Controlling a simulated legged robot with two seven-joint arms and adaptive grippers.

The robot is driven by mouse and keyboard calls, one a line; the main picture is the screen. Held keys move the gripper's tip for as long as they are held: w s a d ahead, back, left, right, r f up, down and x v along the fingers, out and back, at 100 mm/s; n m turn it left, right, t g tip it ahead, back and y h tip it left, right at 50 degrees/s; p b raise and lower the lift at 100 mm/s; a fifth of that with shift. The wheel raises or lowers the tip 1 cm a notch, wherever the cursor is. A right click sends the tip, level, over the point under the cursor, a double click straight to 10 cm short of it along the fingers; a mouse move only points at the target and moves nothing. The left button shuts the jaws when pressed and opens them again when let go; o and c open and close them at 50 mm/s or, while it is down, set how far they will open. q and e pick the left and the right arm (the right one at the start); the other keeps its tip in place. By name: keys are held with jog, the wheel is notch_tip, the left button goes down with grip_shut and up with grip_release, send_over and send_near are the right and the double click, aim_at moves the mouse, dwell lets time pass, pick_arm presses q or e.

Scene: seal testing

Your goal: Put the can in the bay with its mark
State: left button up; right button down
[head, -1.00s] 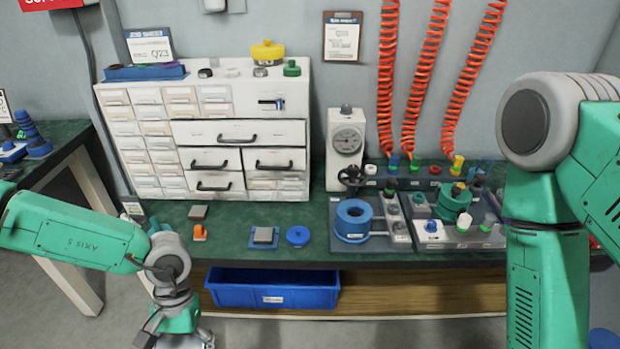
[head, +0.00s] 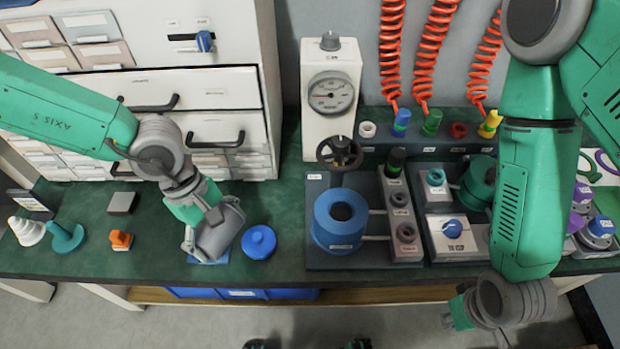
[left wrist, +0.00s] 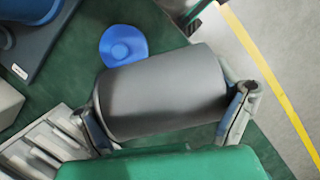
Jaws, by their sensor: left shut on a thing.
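The can is a plain grey cylinder (head: 222,236) held on its side, tilted, by my left gripper (head: 212,222) above the front of the green bench. In the left wrist view the can (left wrist: 160,92) lies across between the two fingers of the left gripper (left wrist: 168,112), one at each end. A blue pad (head: 207,261) shows partly below the can; the rest is hidden. I cannot make out a mark on the can, nor which bay matches it. My right gripper (head: 459,311) shows only in part at the lower right, in front of the bench; its fingers are hidden.
A blue lidded disc (head: 259,243) sits just right of the can. Further right are a blue ring (head: 341,221) on a dark base and a gauge stand (head: 331,95). An orange piece (head: 120,240) and a grey block (head: 122,203) stand left. White drawers (head: 225,128) rise behind.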

pick_arm(q)
jog(key=n+b, duration=0.1)
jog(key=d+f+n+t+b, duration=0.1)
jog(key=n, duration=0.1)
jog(key=s+d+n+b, duration=0.1)
jog(key=shift+f+n, duration=0.15)
jog(key=shift+n, duration=0.25)
jog(key=n, duration=0.1)
jog(key=d+n+b, duration=0.1)
jog(key=shift+s+n+t, duration=0.25)
jog(key=shift+n+t, duration=0.05)
jog(key=shift+t, duration=0.1)
